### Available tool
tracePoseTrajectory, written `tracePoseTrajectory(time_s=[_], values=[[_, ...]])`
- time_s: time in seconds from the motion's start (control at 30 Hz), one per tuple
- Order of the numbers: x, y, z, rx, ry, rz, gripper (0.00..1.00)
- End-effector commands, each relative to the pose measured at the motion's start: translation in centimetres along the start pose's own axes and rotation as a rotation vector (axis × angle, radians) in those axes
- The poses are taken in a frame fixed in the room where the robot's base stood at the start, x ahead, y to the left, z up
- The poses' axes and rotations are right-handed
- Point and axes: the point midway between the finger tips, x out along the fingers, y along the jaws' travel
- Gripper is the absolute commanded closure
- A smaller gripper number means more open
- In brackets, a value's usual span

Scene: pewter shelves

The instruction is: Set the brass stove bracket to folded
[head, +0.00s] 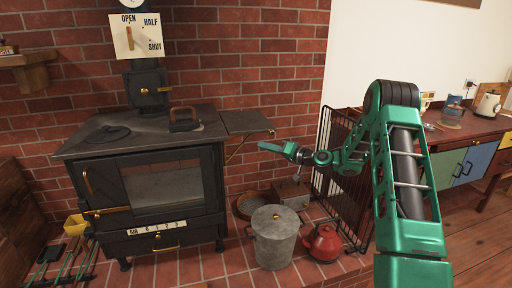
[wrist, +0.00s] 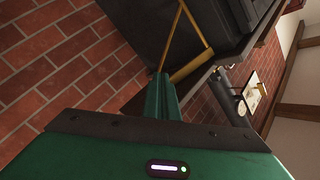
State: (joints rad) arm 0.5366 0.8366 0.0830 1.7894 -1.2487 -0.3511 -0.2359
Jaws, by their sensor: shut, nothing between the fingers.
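The brass stove bracket (head: 237,151) slants under the flat side shelf (head: 247,122) of the black stove (head: 150,185), standing out from the stove side like a brace. In the wrist view the brass bars (wrist: 172,35) show above and beyond my fingers, with a thicker brass piece (wrist: 192,64) close past the fingertips. My gripper (head: 261,146) is shut and empty, pointing left toward the bracket, just right of it and below the shelf's outer edge. It also shows in the wrist view (wrist: 162,90). I cannot tell whether the fingertips touch the bracket.
A metal bin (head: 274,236), a red kettle (head: 322,243) and a black fire screen (head: 345,195) stand below and right of my gripper. A flat iron (head: 184,120) sits on the stove top. A brick wall (head: 260,60) rises behind. The space between bin and shelf is open.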

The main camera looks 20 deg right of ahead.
Motion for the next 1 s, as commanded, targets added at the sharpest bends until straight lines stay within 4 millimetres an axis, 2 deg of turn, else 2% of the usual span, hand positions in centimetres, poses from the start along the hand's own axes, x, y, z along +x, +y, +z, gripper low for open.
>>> tracePoseTrajectory(time_s=[0.03,0.3,0.43,0.57,0.77,1.0], values=[[-0.1,-1.1,0.3,-0.071,0.010,0.038,1.00],[-3.6,-4.6,2.0,-0.519,0.040,0.278,1.00],[-5.3,-5.5,2.5,-0.660,0.034,0.351,1.00],[-6.1,-5.9,2.7,-0.723,0.029,0.382,1.00],[-4.5,-5.4,2.5,-0.733,0.028,0.383,1.00],[-0.5,-4.0,1.8,-0.732,0.028,0.382,1.00]])
